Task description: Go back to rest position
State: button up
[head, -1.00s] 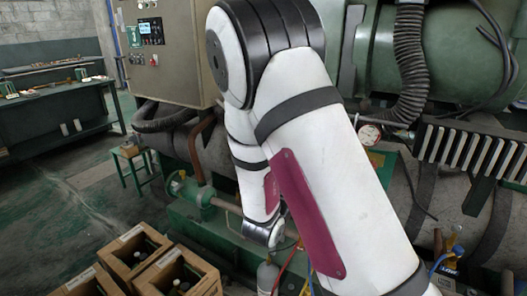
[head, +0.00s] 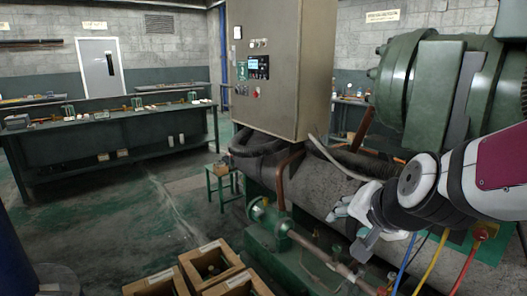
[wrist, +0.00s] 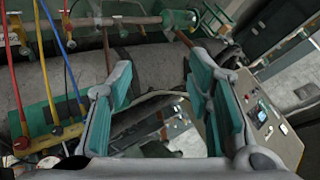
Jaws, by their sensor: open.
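My gripper (head: 358,218) is at the right in the head view, in front of the green compressor machine (head: 425,95) and its grey pipework. In the wrist view my gripper (wrist: 165,85) shows two teal-padded fingers spread apart with nothing between them. Yellow, blue and red hoses (wrist: 70,60) run at the left of the wrist view. They also show below my arm in the head view (head: 432,262). A red valve or fitting (wrist: 22,144) sits by the hoses.
A control cabinet (head: 285,60) stands in the middle. A small green stool (head: 222,182) is beside the machine. A long workbench (head: 110,135) stands at the left, with clear floor before it.

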jog(key=s+d+r+n+g+h, duration=0.1)
jog(key=s+n+g, duration=0.4)
jog(key=s, duration=1.6)
jog(key=shift+s+d+r+n+p, duration=0.3)
jog(key=shift+d+r+n, duration=0.2)
jog(key=shift+n, duration=0.6)
